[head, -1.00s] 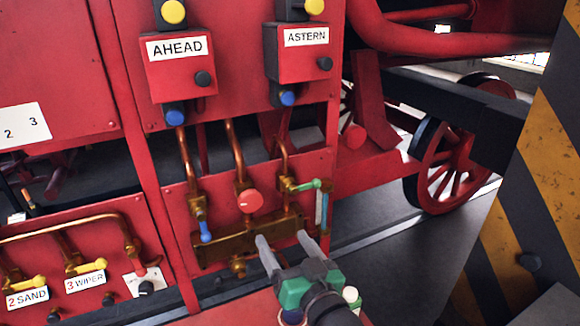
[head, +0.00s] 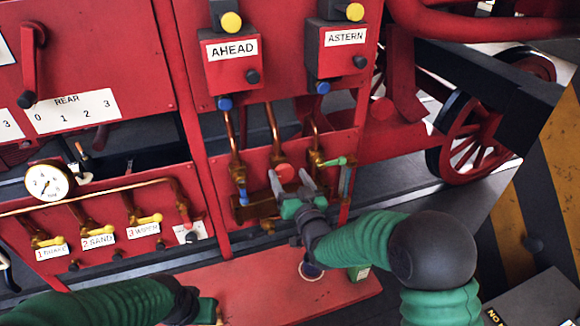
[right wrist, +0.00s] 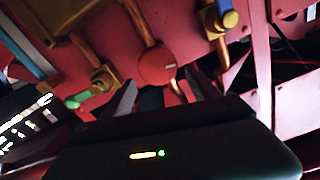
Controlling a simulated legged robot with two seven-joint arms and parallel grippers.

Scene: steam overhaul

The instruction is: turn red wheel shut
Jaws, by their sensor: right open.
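The red wheel (head: 285,172) is a small round red knob on a brass pipe, on the lower red panel under the AHEAD and ASTERN boxes. It also shows in the right wrist view (right wrist: 156,66), just beyond my fingertips. My right gripper (head: 289,177) is open. Its two grey fingers point at the wheel, one to each side in the head view. In the right wrist view the gap between the fingers (right wrist: 162,88) is empty and the wheel is not gripped. My left arm comes in at the bottom left; its gripper (head: 209,312) shows only in part, fingers not visible.
A blue-handled valve (head: 243,196) is left of the wheel, and a green-handled valve (head: 335,161) and gauge glass (head: 345,181) are right. A brass block (head: 255,208) lies below. A red ledge (head: 250,290) is under my right arm.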

